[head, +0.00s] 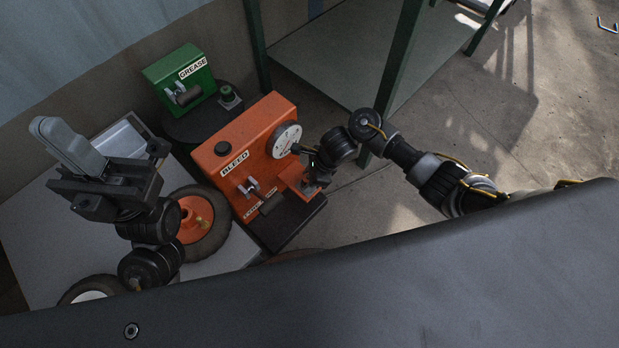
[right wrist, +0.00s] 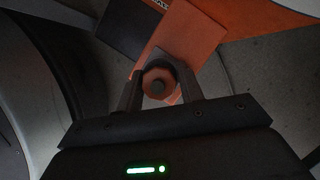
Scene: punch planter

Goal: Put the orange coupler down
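The orange coupler (right wrist: 158,80), a small round piece with a dark centre, sits between the two fingers of my right gripper (right wrist: 160,72) in the right wrist view. The fingers appear closed against its sides. Behind it is an orange ledge (right wrist: 190,38); I cannot tell whether the coupler touches it. In the head view my right gripper (head: 314,180) is at the front right of the orange BLEED machine (head: 243,137), where the wrist hides the coupler. My left gripper (head: 75,160) is raised at the left, with a light grey piece pointing up; its finger gap is unclear.
The BLEED machine carries a white gauge (head: 287,139) and a lever. A green GREASE box (head: 178,72) stands behind it. A wheel with an orange hub (head: 197,219) is at its left on the grey table (head: 232,252). A green post (head: 397,75) rises behind my right arm.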

